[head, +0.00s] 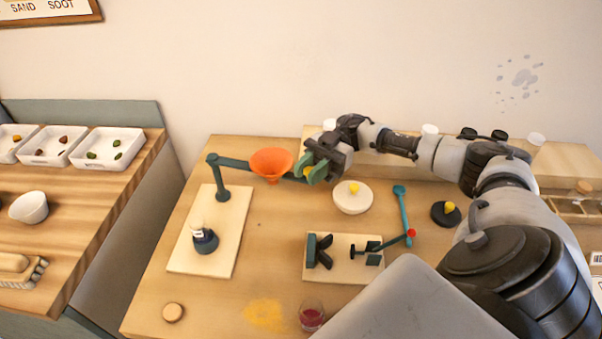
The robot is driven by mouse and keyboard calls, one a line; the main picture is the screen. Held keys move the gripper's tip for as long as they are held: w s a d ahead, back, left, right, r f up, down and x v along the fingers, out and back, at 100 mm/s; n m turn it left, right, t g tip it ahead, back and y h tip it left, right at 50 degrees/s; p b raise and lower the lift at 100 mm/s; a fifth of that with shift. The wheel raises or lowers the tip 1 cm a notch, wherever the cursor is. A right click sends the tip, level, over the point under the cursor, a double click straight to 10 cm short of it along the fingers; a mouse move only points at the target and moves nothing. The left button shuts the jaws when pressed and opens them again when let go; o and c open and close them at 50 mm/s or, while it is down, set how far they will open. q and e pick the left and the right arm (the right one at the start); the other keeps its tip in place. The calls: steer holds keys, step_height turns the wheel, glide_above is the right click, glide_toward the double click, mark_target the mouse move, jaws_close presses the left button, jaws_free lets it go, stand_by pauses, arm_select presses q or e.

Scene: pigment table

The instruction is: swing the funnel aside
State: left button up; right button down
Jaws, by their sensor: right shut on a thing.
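The orange funnel (271,163) sits on a dark teal swing arm (235,163) that reaches right from a post (221,185) on a pale board (238,222). My right gripper (311,173) is just right of the funnel, at the arm's outer end. Its green fingers are shut on the end of the swing arm, where a bit of yellow shows; the fingers hide most of the grip. A small dark bottle with a white neck (205,240) stands at the front of the board, left of and nearer than the funnel. My left gripper is not in view.
A white round lid with a yellow knob (350,204), a teal lever with a red tip (405,212) and a small clamp board (342,272) stand to the right. A jar of red (311,318) is in front. Bare table lies between funnel and clamp board.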

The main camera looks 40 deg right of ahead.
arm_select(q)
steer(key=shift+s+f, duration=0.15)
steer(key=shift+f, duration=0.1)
arm_select(e)
steer(key=shift+w+d+g, duration=0.1)
steer(key=shift+d+g, duration=0.05)
steer(key=shift+g, duration=0.15)
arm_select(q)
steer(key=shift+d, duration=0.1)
arm_select(e)
steer(key=c, duration=1.3)
jaws_free()
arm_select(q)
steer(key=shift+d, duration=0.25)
arm_select(e)
steer(key=shift+o, duration=0.2)
steer(key=shift+w+d, duration=0.1)
steer(key=shift+d, duration=0.05)
